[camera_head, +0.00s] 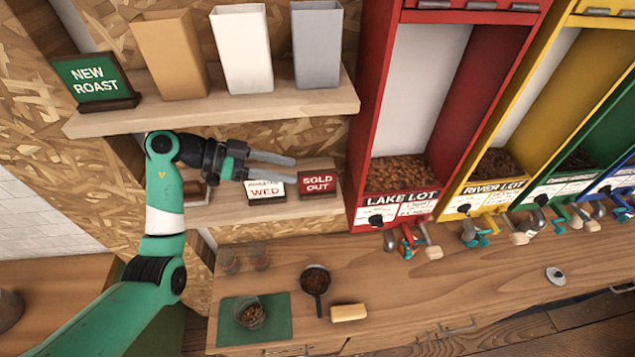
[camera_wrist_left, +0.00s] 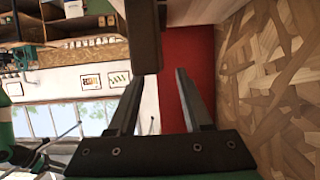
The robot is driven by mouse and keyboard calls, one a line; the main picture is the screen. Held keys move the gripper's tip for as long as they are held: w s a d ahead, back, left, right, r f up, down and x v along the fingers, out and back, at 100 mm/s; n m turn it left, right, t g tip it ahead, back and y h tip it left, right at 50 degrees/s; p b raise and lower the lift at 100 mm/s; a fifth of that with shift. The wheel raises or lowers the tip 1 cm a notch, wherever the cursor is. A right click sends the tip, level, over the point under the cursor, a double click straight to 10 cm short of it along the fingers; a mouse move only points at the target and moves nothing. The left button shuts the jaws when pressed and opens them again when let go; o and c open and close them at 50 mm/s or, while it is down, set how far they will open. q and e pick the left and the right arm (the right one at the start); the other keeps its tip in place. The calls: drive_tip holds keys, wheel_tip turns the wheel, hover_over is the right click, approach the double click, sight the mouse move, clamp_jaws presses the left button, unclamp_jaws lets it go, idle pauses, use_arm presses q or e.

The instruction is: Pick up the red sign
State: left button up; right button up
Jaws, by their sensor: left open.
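The red sign (camera_head: 317,183) reads "SOLD OUT" and stands on the right end of the lower shelf, beside the red bin. My left gripper (camera_head: 288,169) is open and empty in the head view. Its fingers point right, and their tips are just up and left of the sign, in front of the white and red "WED" sign (camera_head: 266,190), which they partly cover. In the left wrist view my left gripper (camera_wrist_left: 157,90) shows its two fingers apart. A red surface lies beyond them and a dark edge-on object above them; I cannot tell which things these are. My right gripper is not in view.
The upper shelf (camera_head: 220,112) with a "NEW ROAST" sign (camera_head: 93,82) and three bags is above my gripper. The red bin (camera_head: 378,110) closes off the shelf's right side. The counter below holds glasses, a scoop (camera_head: 315,282) and a green mat (camera_head: 279,327).

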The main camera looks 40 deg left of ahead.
sight(305, 172)
use_arm(q)
drive_tip(key=shift+f+p+x, duration=0.1)
drive_tip(key=shift+p+x, duration=0.1)
drive_tip(key=shift+x, duration=1.15)
drive_tip(key=shift+f+p+x, duration=0.15)
drive_tip(key=shift+x, duration=1.25)
drive_tip(key=shift+s, duration=0.15)
clamp_jaws()
